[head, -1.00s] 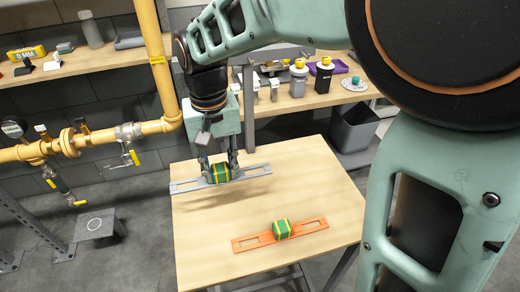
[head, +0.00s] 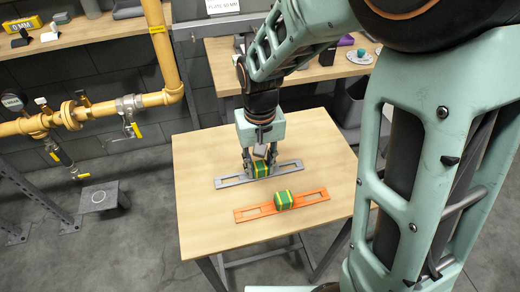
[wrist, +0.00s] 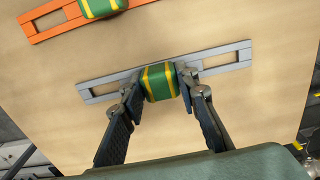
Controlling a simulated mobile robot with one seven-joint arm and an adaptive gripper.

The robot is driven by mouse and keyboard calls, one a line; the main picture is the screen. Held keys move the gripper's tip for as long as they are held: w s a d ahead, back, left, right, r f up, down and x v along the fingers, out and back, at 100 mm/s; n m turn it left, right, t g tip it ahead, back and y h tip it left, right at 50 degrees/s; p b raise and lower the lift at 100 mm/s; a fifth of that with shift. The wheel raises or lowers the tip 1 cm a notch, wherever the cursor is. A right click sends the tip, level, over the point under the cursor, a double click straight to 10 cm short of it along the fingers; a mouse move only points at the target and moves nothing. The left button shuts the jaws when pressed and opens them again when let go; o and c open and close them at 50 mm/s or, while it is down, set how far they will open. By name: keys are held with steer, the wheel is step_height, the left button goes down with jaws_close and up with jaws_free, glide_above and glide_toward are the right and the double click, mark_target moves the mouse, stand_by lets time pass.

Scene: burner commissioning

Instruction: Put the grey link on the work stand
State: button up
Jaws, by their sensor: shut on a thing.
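The grey link (head: 229,182) is a flat slotted bar with a green and yellow block at its middle. My gripper (head: 259,166) points down and is shut on this block. The wrist view shows the fingers of my gripper (wrist: 160,82) on both sides of the block, with the grey link (wrist: 222,62) spanning past them. The link is level, at or just above the wooden top of a metal-legged stand (head: 205,225). I cannot tell if it touches.
An orange link (head: 316,197) with a similar block lies close in front of the grey one. Yellow pipework (head: 80,118) and a back shelf (head: 222,48) lie behind. The front left tabletop is clear.

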mark_target(260, 165)
steer(key=o, duration=0.8)
steer(key=shift+f, duration=0.15)
steer(key=o, duration=0.4)
steer(key=shift+o, duration=0.2)
step_height(260, 165, up, 12)
steer(key=shift+r+p, duration=0.25)
steer(key=shift+p, duration=0.2)
